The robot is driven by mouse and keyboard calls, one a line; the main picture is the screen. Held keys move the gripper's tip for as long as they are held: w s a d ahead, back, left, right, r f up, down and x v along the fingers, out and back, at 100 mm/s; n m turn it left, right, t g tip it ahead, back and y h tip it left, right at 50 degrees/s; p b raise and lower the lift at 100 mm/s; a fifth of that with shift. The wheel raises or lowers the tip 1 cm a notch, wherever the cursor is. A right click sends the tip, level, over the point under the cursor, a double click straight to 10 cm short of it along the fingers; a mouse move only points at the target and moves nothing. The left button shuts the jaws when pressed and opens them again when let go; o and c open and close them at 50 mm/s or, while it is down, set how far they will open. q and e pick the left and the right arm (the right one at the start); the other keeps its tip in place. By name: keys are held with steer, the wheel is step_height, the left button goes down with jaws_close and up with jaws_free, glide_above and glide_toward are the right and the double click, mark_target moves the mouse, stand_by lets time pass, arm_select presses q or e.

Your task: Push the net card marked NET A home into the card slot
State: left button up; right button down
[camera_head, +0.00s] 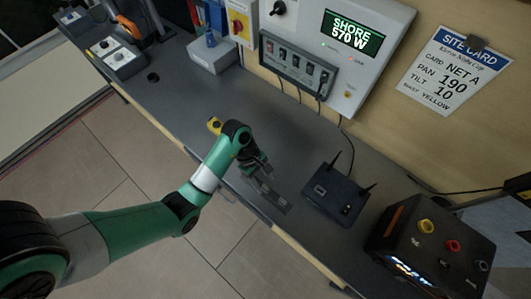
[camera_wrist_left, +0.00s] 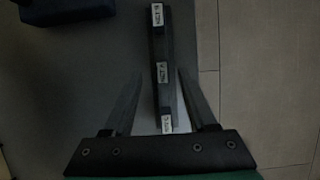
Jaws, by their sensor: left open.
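A narrow dark rack (camera_head: 272,197) lies on the grey counter near its front edge. My left gripper (camera_head: 261,181) is low over the rack's near end. In the left wrist view its open fingers (camera_wrist_left: 158,82) stand on either side of the rack, with nothing held. My right gripper is not in view.
A dark console with coloured knobs (camera_head: 428,248) is at the right end of the counter. A SHORE power panel (camera_head: 345,60) and a site card reading NET A (camera_head: 445,72) are on the wall. A grey box (camera_head: 212,55) stands farther back. Bare counter (camera_head: 185,95) lies between.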

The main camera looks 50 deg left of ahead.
mark_target(265, 187)
arm_select(q)
steer(key=x, duration=0.2)
steer(key=b+x, duration=0.1)
steer(key=x, duration=0.1)
steer(key=shift+s+a, duration=0.1)
steer(key=shift+s, duration=0.15)
jaws_close()
